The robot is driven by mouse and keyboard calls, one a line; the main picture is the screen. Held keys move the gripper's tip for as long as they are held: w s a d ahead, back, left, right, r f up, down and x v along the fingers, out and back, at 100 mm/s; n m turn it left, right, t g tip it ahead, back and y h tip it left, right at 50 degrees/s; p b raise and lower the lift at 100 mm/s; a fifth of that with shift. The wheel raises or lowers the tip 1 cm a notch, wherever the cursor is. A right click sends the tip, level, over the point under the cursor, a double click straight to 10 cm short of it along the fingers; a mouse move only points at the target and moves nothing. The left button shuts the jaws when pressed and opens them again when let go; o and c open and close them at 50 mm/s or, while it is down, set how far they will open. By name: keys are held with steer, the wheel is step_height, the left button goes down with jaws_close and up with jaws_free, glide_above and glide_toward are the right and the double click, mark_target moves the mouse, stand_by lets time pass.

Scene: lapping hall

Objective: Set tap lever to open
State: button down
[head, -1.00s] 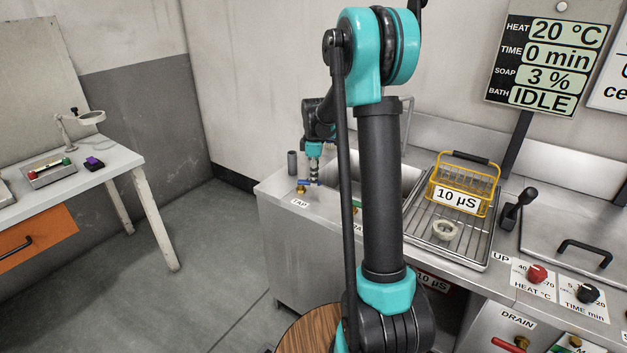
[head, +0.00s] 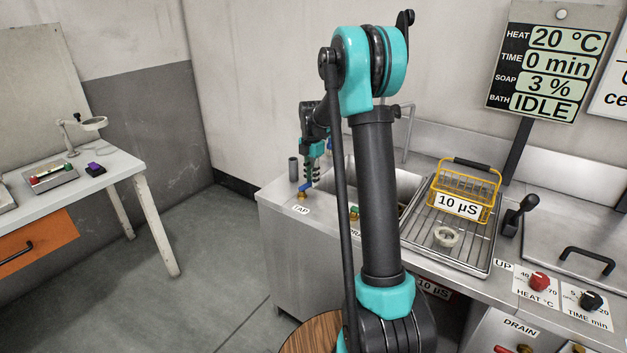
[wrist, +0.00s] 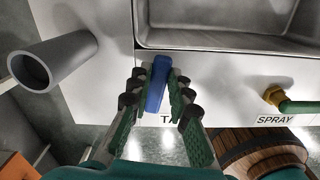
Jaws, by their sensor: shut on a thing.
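The blue tap lever (head: 305,187) sits on a small brass tap beside the TAP label, at the left end of the steel bench. In the wrist view the blue lever (wrist: 157,82) lies between the fingers, pointing up the picture and tilted slightly right. My gripper (head: 311,183) reaches down to the lever from above. In the wrist view my gripper (wrist: 156,92) is shut on the lever, one finger on each side. The fingers and the lever's low edge hide the tap body and part of the TAP label there.
A steel sink (wrist: 230,25) lies just beyond the lever. A grey upright tube (wrist: 52,65) stands to its left. The green SPRAY valve (wrist: 292,105) is to the right. A yellow basket (head: 463,190) stands on the drain rack. A wooden round top (head: 308,330) is in front.

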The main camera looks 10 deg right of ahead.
steer(key=shift+w+a+n, duration=0.3)
steer(key=shift+w+n, duration=0.1)
steer(key=shift+n, duration=0.7)
steer(key=c, duration=1.4)
jaws_free()
step_height(320, 180, up, 12)
steer(key=s+f+m+t, duration=0.1)
steer(key=s+f+m, duration=0.4)
steer(key=s+m, duration=0.4)
steer(key=s+d+f+m+t, duration=0.1)
steer(key=s+f+m, duration=0.4)
steer(key=s+m, duration=0.4)
steer(key=s+d+f+m+t, duration=0.1)
steer(key=s+f+m, duration=0.4)
steer(key=s, duration=1.3)
steer(key=m+t, duration=0.1)
steer(key=m, duration=0.3)
steer(key=shift+s+f, duration=0.15)
steer(key=shift+f, duration=0.05)
